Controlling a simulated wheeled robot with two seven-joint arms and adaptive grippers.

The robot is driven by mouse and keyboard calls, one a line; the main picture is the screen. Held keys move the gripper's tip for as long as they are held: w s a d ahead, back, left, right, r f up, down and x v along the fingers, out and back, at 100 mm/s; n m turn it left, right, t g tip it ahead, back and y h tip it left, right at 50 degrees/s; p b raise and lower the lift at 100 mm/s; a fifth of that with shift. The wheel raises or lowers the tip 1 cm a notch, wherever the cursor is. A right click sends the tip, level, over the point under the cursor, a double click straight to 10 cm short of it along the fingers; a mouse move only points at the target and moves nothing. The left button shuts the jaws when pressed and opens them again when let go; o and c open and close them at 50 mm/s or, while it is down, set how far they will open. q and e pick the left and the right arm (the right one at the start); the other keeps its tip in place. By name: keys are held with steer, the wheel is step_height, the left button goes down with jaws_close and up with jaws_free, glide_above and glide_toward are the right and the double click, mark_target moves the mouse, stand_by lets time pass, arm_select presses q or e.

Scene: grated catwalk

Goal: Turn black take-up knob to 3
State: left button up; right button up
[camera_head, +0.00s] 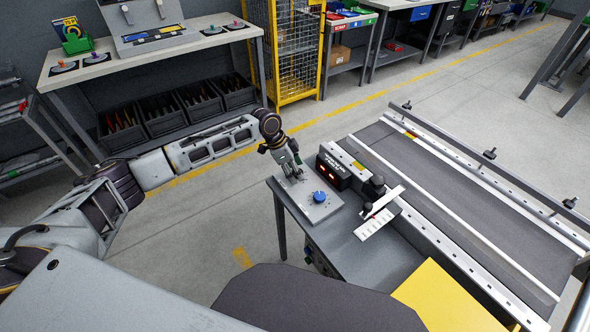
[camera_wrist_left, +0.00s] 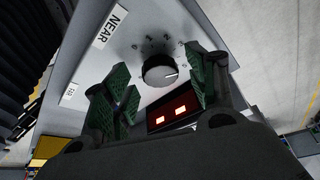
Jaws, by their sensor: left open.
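In the left wrist view a round black knob (camera_wrist_left: 159,70) with a white pointer line sits on a light grey panel (camera_wrist_left: 137,50). The pointer is toward the right of the picture. In the head view my left gripper (camera_head: 291,170) is over the far left of the panel (camera_head: 318,212) and hides the black knob. My right gripper is not in view.
A blue knob (camera_head: 319,197) is on the same panel. A black box with a red display (camera_head: 332,171) stands behind it. A black upright part (camera_head: 375,189) and a white scale plate (camera_head: 376,223) are to the right, beside the conveyor (camera_head: 430,175). A "NEAR" label (camera_wrist_left: 110,26) is near the knob.

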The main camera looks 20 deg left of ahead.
arm_select(q)
steer(key=c, duration=1)
steer(key=shift+c, duration=0.2)
